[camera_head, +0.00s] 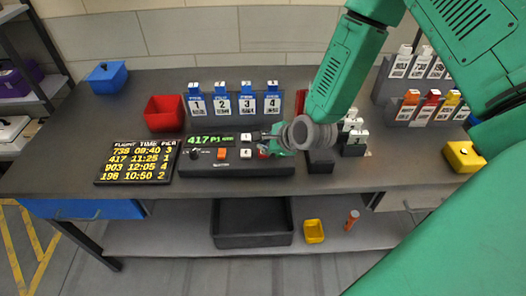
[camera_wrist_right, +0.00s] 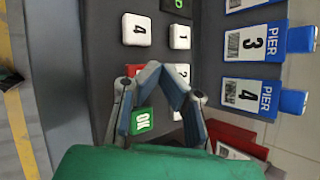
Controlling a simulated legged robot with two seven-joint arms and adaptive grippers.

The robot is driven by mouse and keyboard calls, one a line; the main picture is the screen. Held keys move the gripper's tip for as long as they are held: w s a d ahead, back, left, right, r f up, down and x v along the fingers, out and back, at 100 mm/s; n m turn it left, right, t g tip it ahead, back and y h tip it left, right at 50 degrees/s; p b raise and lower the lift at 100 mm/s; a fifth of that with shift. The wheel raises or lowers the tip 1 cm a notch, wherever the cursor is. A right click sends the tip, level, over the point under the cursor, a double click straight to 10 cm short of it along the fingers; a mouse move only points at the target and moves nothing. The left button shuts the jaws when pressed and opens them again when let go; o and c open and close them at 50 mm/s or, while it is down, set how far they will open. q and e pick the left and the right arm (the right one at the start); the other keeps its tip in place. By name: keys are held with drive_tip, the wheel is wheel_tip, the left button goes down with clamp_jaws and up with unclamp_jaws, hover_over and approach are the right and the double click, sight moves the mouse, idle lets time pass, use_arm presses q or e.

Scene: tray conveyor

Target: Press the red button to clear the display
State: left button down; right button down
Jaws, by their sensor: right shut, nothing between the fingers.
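The dark console (camera_head: 205,169) on the table carries a green-lit display (camera_head: 212,139) reading 417 P1. White keys sit right of the display, with key 4 (camera_head: 246,153) near a red button (camera_head: 263,152) that is largely covered by my right gripper (camera_head: 270,143). My right gripper (camera_wrist_right: 165,76) is shut and empty, over the keypad. Contact with a button cannot be told. My left gripper is out of view.
An orange button (camera_head: 222,154) sits left on the console. A flight board (camera_head: 136,161) lies beside it. Numbered pier cards (camera_head: 221,104) stand behind, with a red bin (camera_head: 164,113) to their left. Several small bottles stand in racks (camera_head: 390,107) at the right.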

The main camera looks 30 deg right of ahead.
drive_tip(key=shift+f, duration=0.35)
drive_tip(key=shift+f+b, duration=0.45)
drive_tip(key=shift+b, duration=0.2)
idle(0.6)
idle(0.3)
drive_tip(key=shift+s+r+p, duration=0.1)
drive_tip(key=shift+r+p, duration=0.6)
drive_tip(key=shift+r, duration=0.25)
wheel_tip(320, 180, up, 5)
drive_tip(key=p, duration=0.4)
idle(0.5)
